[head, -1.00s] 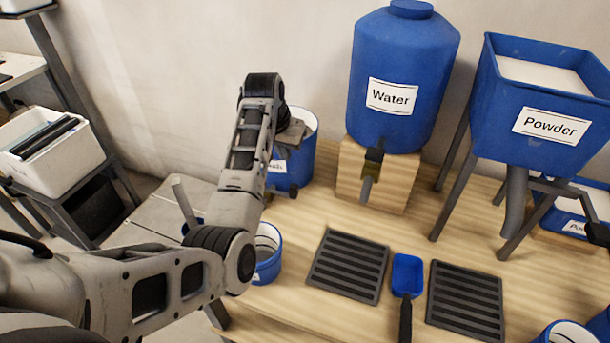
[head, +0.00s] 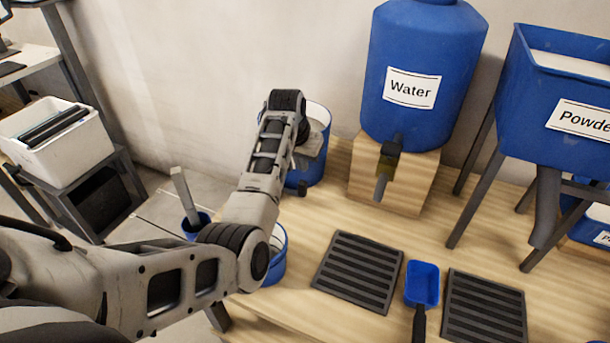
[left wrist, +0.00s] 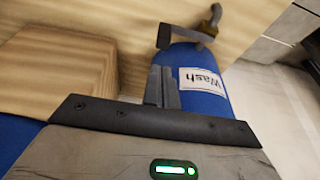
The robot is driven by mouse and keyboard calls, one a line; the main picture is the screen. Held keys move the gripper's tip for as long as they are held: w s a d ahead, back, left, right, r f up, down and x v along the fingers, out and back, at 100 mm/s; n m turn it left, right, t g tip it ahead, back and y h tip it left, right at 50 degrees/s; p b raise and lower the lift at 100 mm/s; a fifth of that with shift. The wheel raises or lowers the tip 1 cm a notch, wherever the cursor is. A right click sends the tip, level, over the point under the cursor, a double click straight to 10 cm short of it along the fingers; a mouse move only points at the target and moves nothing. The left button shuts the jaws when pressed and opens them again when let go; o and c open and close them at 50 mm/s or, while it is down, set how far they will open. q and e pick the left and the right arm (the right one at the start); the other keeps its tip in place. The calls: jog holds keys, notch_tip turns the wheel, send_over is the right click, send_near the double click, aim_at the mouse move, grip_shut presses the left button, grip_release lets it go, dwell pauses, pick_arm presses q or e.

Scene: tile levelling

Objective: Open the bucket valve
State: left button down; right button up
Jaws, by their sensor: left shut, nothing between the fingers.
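The blue bucket labelled Wash (left wrist: 205,80) stands on the wooden table; in the head view the bucket (head: 318,115) is partly hidden behind my left arm. Its valve (left wrist: 190,36) is at the low front, with a grey lever lying crosswise and a brass-coloured spout. In the head view the valve (head: 302,188) is a small dark shape. My left gripper (left wrist: 165,85) is shut and empty beside the bucket's label, pointing toward the valve and apart from it. In the head view the gripper (head: 312,147) shows as a grey body in front of the bucket. My right gripper is not in view.
A water tank (head: 420,55) with its own tap stands on a wooden block (head: 425,180) to the right. A powder hopper (head: 565,115) stands further right. Two black grates (head: 357,270) and a blue scoop (head: 422,285) lie in front. A small blue bucket (head: 278,262) is beside my forearm.

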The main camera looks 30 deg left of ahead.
pick_arm(q)
jog(key=b+x, duration=0.1)
jog(key=x, duration=0.5)
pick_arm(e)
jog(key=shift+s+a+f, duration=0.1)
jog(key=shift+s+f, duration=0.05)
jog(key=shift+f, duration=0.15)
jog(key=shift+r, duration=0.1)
